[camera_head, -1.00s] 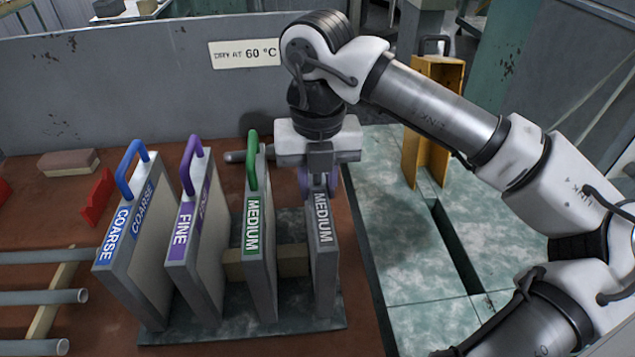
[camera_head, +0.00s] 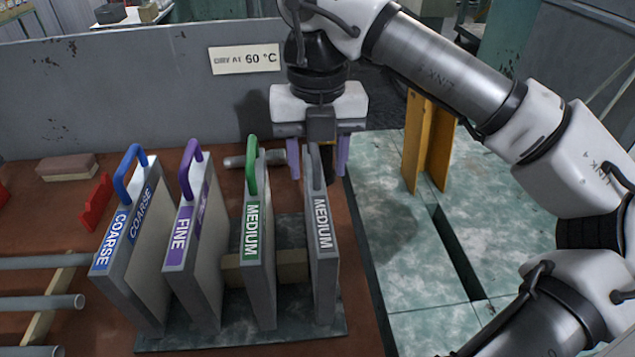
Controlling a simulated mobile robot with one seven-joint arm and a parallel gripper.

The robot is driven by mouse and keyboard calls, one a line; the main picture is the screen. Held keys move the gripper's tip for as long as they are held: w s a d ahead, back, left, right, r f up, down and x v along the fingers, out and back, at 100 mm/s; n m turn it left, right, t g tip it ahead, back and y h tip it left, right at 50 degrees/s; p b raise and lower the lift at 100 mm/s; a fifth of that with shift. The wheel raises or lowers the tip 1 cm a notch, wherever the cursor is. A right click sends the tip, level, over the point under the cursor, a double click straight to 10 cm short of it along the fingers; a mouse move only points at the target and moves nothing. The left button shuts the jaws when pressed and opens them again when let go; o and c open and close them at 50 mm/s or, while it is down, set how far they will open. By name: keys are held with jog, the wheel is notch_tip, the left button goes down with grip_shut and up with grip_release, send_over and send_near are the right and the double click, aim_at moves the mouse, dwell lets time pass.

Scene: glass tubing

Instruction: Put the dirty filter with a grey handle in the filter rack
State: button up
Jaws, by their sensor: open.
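The filter with a grey handle (camera_head: 323,240) stands upright at the right end of a row, with a grey MEDIUM label on its front edge. Its grey handle is partly hidden by my gripper. The filter rack (camera_head: 200,341) shows as a dark mottled base under the row, with a wooden spacer (camera_head: 293,264) between filters. The grey-handled filter stands over the right part of that base. My gripper (camera_head: 318,162) is open at the top of this filter, its purple fingers spread to either side of the handle and apart from it.
Left of it stand a green-handled MEDIUM (camera_head: 256,250), a purple-handled FINE (camera_head: 190,255) and a blue-handled COARSE filter (camera_head: 130,260). A yellow bracket (camera_head: 430,140) stands on the green tabletop (camera_head: 400,250), which has a dark slot. A grey wall (camera_head: 120,90) is behind.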

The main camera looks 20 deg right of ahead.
notch_tip(320, 180, up, 7)
jog(key=shift+f, duration=0.15)
jog(key=shift+s+f, duration=0.1)
dwell(1.5)
